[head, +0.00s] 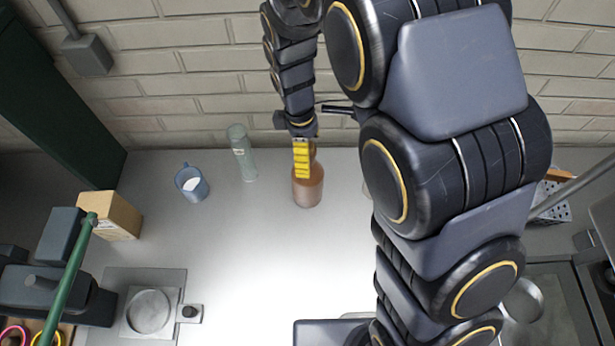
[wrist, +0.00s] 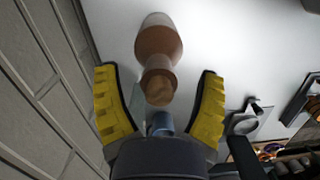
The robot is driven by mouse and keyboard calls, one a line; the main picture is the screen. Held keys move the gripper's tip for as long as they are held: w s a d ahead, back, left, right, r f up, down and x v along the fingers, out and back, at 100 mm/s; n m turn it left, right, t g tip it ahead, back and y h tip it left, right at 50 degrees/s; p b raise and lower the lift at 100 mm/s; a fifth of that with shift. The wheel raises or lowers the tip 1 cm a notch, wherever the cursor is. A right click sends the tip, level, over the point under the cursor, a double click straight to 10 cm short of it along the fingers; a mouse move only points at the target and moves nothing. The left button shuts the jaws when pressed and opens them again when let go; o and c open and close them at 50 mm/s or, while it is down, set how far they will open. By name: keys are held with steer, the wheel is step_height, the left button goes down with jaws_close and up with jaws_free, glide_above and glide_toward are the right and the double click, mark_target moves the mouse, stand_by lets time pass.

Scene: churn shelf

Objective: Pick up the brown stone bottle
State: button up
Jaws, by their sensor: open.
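The brown stone bottle (head: 308,188) stands upright on the grey counter, with a wide body and a narrower neck. In the head view my gripper (head: 302,160) is at the bottle's neck and hides part of it. In the wrist view the bottle (wrist: 158,50) shows between and beyond the yellow fingertips, its top towards me. My gripper (wrist: 160,100) is open, with a finger on each side of the bottle's top and a gap on both sides. I cannot tell how deep the fingers reach along the neck.
A pale green glass bottle (head: 241,153) and a blue mug (head: 191,183) stand to the left of the brown bottle. A cardboard box (head: 110,215) is farther left. A brick wall (head: 190,75) rises close behind. The counter in front (head: 270,270) is clear.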

steer(key=shift+f, duration=0.4)
jaws_close()
steer(key=shift+r, duration=0.1)
